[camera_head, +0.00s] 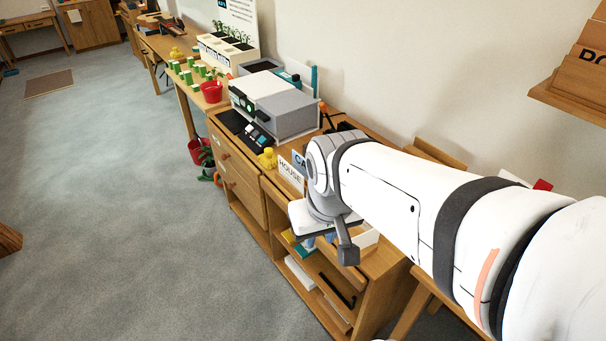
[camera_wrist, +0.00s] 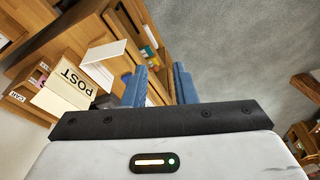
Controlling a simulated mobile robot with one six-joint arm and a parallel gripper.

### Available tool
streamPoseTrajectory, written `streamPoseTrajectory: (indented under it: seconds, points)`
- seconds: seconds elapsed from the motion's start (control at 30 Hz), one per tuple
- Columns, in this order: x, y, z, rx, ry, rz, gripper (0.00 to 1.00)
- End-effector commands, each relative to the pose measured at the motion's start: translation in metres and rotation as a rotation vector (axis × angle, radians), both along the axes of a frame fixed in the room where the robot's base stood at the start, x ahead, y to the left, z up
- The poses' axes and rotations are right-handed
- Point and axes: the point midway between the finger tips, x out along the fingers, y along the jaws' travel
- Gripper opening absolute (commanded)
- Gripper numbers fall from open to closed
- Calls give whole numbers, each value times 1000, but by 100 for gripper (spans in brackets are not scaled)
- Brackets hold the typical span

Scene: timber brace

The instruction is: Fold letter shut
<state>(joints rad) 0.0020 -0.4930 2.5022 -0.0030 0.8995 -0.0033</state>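A white folded sheet, likely the letter (camera_wrist: 103,50), shows in the wrist view left of my fingers, with one panel raised at an angle above another. It lies by a cream block marked POST (camera_wrist: 68,84). My gripper (camera_wrist: 160,84) has two blue fingers set apart, with a gap between them and nothing visible held. The fingers are to the right of the sheet, and I cannot tell their height above it. In the head view my arm and wrist hide most of this area; the blue fingertips (camera_head: 312,242) only just show under the wrist.
A wooden cabinet (camera_head: 380,290) with open shelves stands below my gripper. On the counter beyond are HOUSE and CA-marked cards (camera_head: 290,171), a yellow duck (camera_head: 267,158) and a grey-white machine (camera_head: 275,105). A wall shelf (camera_head: 570,95) is at upper right.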

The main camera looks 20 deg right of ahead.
Motion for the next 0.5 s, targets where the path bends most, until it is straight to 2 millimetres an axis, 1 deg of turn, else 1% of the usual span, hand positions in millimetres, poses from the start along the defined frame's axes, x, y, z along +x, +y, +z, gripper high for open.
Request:
streamPoseTrajectory:
  seconds: [0.17,0.27,0.37,0.5]
  points:
    - [4,-2,-2,-10,8,37,25]
    - [16,-5,-9,-36,26,128,25]
    - [33,-14,-21,-76,55,305,25]
    - [61,-33,-46,-130,101,613,25]
